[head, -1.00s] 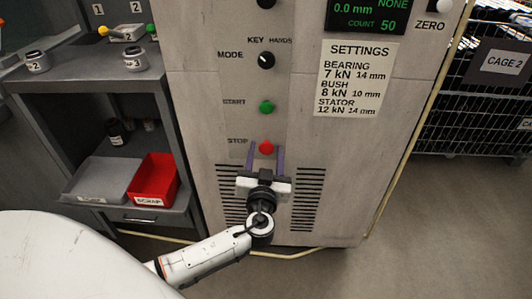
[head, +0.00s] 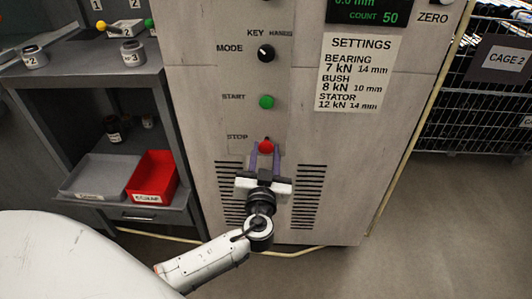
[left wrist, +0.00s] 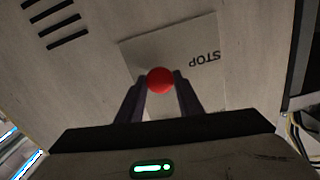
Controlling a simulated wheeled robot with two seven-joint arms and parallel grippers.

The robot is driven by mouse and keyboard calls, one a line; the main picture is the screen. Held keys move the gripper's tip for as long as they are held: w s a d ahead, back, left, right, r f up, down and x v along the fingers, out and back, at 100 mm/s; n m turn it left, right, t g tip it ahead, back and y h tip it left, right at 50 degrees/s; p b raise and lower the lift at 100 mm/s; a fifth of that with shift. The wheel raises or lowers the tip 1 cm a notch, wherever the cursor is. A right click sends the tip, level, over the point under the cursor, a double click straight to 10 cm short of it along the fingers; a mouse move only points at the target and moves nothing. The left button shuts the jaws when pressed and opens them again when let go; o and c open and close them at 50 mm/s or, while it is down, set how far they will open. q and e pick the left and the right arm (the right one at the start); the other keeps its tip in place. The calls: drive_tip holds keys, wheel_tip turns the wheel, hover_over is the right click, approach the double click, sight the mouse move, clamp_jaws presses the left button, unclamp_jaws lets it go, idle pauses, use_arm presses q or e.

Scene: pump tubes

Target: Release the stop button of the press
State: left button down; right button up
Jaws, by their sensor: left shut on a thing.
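The red stop button (head: 266,146) sits on the front of the grey press cabinet (head: 225,190), beside the STOP label (head: 237,137). My left gripper (head: 265,153) reaches up to it from below, its two purple fingers closed on the sides of the button. In the left wrist view the red button (left wrist: 160,80) sits between the fingertips (left wrist: 161,84), with the STOP plate (left wrist: 205,57) behind it, upside down. I cannot tell from the frames how far the button stands out. My right gripper is not in view.
Above the stop button are the green START button (head: 266,102) and the black MODE knob (head: 266,53). To the left stands a shelf with a red bin (head: 153,178) and a grey tray (head: 100,178). A wire cage (head: 480,110) is at the right. The floor in front is clear.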

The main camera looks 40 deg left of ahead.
use_arm(q)
drive_tip(key=c, duration=1.3)
unclamp_jaws()
drive_tip(key=shift+s+d, duration=0.1)
drive_tip(key=shift+s, duration=0.05)
drive_tip(key=v, duration=1)
drive_tip(key=shift+s, duration=0.15)
